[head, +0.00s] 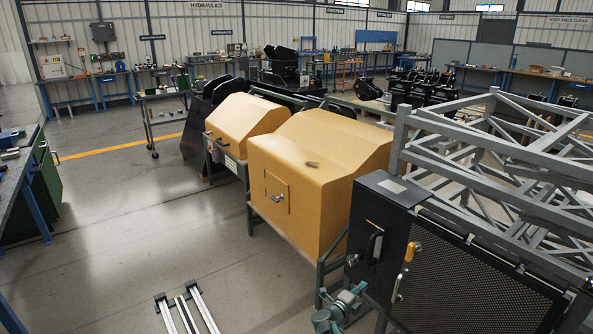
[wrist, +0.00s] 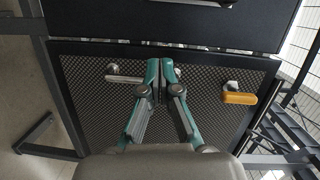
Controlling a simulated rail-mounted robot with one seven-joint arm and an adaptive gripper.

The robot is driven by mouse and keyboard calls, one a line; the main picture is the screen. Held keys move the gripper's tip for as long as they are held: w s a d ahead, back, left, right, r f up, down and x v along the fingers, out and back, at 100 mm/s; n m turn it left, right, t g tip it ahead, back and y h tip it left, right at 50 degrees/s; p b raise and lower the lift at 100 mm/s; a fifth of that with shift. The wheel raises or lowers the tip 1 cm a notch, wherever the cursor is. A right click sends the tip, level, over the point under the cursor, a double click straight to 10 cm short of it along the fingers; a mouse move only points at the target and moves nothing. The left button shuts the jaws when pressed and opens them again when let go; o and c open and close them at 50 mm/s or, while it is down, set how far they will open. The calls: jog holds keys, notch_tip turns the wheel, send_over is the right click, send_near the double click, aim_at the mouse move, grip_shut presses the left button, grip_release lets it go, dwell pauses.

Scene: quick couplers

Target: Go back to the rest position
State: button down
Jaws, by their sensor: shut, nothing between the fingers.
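My gripper (wrist: 160,66) shows in the wrist view with its two teal fingers together at the tips and nothing between them. It is in front of a black mesh panel (wrist: 85,88), which it partly hides. A silver lever handle (wrist: 124,76) is left of the fingertips, and an orange handle (wrist: 238,98) is to their right. I cannot tell how far the fingertips are from the panel. In the head view, an orange handle (head: 411,251) and a silver lever (head: 397,287) are on the black mesh guard (head: 470,285).
Two yellow housings (head: 315,170) (head: 245,122) stand left of the guard. A grey lattice frame (head: 480,150) rises behind it. Pale rails (head: 187,312) lie at the bottom. Open floor (head: 140,220) is at left, beside a green bench (head: 45,180).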

jog(key=a+f+n+t+y, duration=0.2)
jog(key=a+f+n+y, duration=0.5)
jog(key=a+n+y, duration=0.4)
jog(key=s+a+f+n+g+y, duration=0.2)
jog(key=s+a+f+n+g, duration=0.25)
jog(key=s+f, duration=0.2)
jog(key=s+a+f+n+g+y, duration=0.35)
jog(key=s+f+n, duration=0.2)
jog(key=s, duration=0.25)
jog(key=s+d+f+n+g+h, duration=0.1)
jog(key=s+g, duration=0.3)
jog(key=s, duration=0.9)
jog(key=s+d+f+n+g+h, duration=0.1)
jog(key=s+d+f+n+g, duration=0.1)
jog(key=s, duration=1.2)
jog(key=s+d+f+n+g+h, duration=0.2)
jog(key=s+g, duration=0.4)
jog(key=s, duration=0.8)
jog(key=d+f, duration=0.1)
jog(key=d, duration=0.1)
jog(key=shift+s+d+g, duration=0.2)
jog(key=shift+d+g, duration=0.2)
